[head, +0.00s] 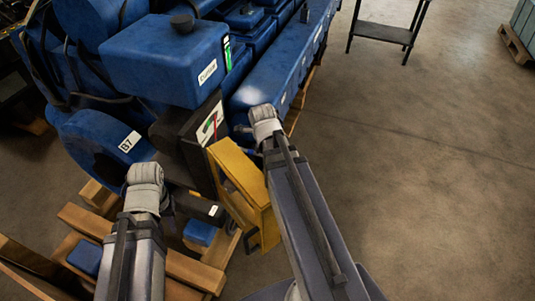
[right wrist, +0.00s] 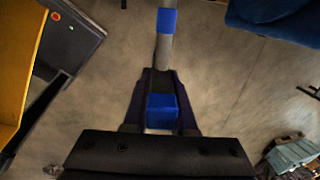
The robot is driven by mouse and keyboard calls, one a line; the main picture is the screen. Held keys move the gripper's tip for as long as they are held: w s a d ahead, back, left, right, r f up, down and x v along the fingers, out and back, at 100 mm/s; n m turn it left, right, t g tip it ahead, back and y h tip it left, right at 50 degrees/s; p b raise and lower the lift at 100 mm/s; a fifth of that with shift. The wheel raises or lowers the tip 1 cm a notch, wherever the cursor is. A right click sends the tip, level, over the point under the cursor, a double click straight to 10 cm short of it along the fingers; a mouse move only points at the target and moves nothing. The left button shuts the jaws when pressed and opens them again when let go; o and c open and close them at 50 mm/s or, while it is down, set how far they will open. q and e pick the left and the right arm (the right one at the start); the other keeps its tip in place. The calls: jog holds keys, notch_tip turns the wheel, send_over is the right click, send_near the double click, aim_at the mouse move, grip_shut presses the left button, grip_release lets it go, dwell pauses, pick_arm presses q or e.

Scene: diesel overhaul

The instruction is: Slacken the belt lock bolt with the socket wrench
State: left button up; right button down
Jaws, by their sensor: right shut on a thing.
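In the right wrist view my right gripper (right wrist: 161,98) is shut on the socket wrench (right wrist: 166,52), a grey bar with blue bands. The wrench runs straight away from the gripper and its far end is out of frame. In the head view my right arm reaches up beside the yellow cabinet, and its gripper and the wrench are hidden. My left gripper (head: 190,203) is low beside the engine's dark front parts; its fingers cannot be made out clearly. The blue diesel engine (head: 165,58) fills the upper left. I cannot pick out the belt lock bolt.
A yellow cabinet (head: 232,172) stands close between my arms; its yellow side (right wrist: 12,70) also shows in the right wrist view. Wooden pallet beams (head: 190,270) lie under the engine. A dark stand (head: 385,32) is at the back.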

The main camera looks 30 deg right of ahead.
jog(key=shift+w+d+g+y, duration=0.25)
jog(key=shift+w+g+y, duration=0.1)
jog(key=shift+g+y, duration=0.5)
pick_arm(q)
jog(key=shift+r, duration=0.25)
pick_arm(e)
jog(key=shift+s+a+y, duration=0.2)
jog(key=shift+s+y, duration=0.05)
jog(key=shift+s, duration=0.05)
pick_arm(q)
jog(key=shift+r, duration=0.1)
pick_arm(e)
jog(key=shift+w, duration=0.2)
jog(key=shift+w+a, duration=0.45)
jog(key=shift+a, duration=0.05)
jog(key=shift+s+a+t+h, duration=0.15)
jog(key=shift+s+t+h, duration=0.3)
jog(key=shift+h, duration=0.25)
jog(key=shift+w+r, duration=0.1)
jog(key=shift+w, duration=0.35)
jog(key=c, duration=1.3)
grip_release()
grip_shut()
